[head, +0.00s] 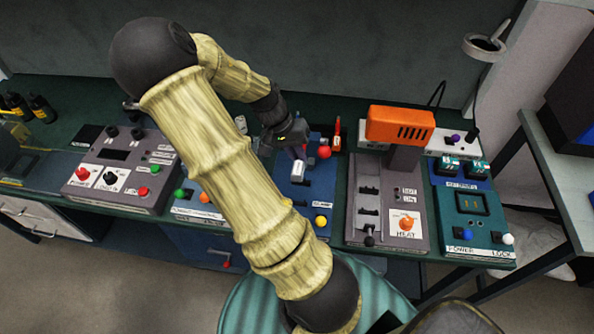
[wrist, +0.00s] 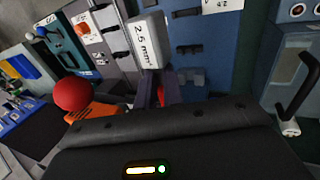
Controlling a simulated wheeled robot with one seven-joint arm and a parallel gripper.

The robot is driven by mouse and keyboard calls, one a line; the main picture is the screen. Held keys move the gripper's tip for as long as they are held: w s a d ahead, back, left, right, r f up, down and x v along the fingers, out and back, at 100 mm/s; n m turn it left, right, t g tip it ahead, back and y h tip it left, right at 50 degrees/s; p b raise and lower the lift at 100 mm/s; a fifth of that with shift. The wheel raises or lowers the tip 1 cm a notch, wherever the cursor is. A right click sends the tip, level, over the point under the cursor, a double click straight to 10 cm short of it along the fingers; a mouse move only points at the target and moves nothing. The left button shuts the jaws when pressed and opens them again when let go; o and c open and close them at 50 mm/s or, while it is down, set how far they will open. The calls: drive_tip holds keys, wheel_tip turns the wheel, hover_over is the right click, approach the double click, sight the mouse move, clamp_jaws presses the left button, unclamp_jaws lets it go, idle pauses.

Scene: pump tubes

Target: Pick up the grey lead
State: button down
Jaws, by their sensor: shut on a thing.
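The grey lead (wrist: 150,42) shows in the wrist view as a pale grey block with a label reading "2.5 mm²". My gripper (wrist: 156,88) is shut on it, with the block sticking out beyond the fingers. In the head view my gripper (head: 297,152) is above the blue machine in the middle of the bench, and the lead's pale label (head: 298,169) shows just below the fingers. The part of the lead between the fingers is hidden.
A red ball knob (head: 324,152) stands close right of my gripper. Farther right are an orange-topped heater (head: 400,123) and a teal power box (head: 472,215). A grey control box (head: 120,168) is at left. A yellow knob (head: 321,221) is at the blue machine's front.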

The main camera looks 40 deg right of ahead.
drive_tip(key=shift+r, duration=1.85)
